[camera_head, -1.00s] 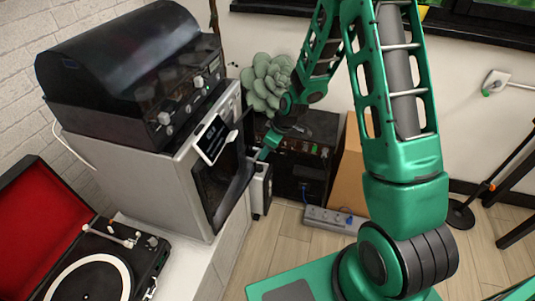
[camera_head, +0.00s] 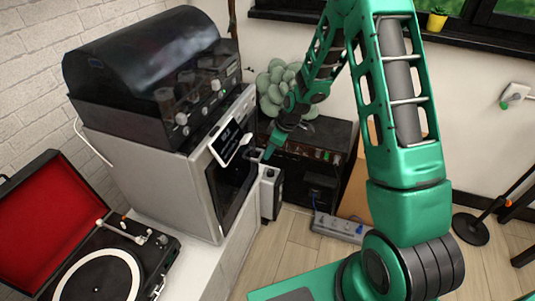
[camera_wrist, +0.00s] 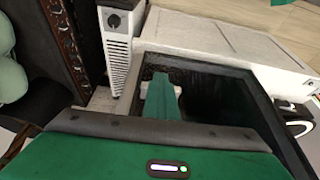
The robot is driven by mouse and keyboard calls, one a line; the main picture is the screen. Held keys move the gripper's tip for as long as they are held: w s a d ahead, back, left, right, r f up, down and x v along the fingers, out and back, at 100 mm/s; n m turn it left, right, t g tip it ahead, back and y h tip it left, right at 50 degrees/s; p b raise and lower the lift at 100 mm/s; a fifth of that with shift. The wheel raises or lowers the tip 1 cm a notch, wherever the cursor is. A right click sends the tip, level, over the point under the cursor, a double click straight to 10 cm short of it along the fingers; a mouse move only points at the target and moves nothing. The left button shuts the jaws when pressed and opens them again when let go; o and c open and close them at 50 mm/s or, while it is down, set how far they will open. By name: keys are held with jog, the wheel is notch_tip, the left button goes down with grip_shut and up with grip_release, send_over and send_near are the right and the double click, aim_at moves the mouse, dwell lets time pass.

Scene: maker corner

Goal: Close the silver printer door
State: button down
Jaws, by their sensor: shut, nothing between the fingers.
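The silver printer (camera_head: 150,178) stands on a white cabinet at the left in the head view. Its dark-framed door (camera_head: 238,192) is on the front face and looks slightly ajar; the exact gap is hard to judge. In the wrist view, the door's dark panel (camera_wrist: 215,100) fills the middle right. My gripper (camera_head: 266,156) is shut and empty, at the upper right edge of the door. Its green fingers also show in the wrist view (camera_wrist: 160,95), in front of the dark panel. I cannot tell whether they touch it.
A black-hooded machine (camera_head: 150,70) sits on top of the printer. An open red-lined turntable (camera_head: 100,270) lies at its near left. A grey box (camera_head: 271,193), a dark cabinet and a power strip (camera_head: 338,228) are beyond the gripper.

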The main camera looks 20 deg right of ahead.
jog(key=shift+w+a+r, duration=0.2)
jog(key=shift+w+a, duration=0.1)
jog(key=shift+a, duration=0.3)
jog(key=s+d+r+m+h, duration=0.2)
jog(key=s+d+r+m, duration=0.2)
jog(key=s+d+r, duration=0.95)
jog(key=s+d+r+m+g, duration=0.1)
jog(key=s+r+m, duration=0.2)
jog(key=s, duration=0.6)
jog(key=s+d+r+m, duration=0.2)
jog(key=s+r+m, duration=0.2)
jog(key=s, duration=0.5)
jog(key=s+d+r+m+g+h, duration=0.1)
jog(key=s+r+m, duration=0.3)
jog(key=s, duration=0.6)
jog(key=shift+d+r+m+g, duration=0.25)
jog(key=shift+d+m+g, duration=0.1)
jog(key=shift+m, duration=0.75)
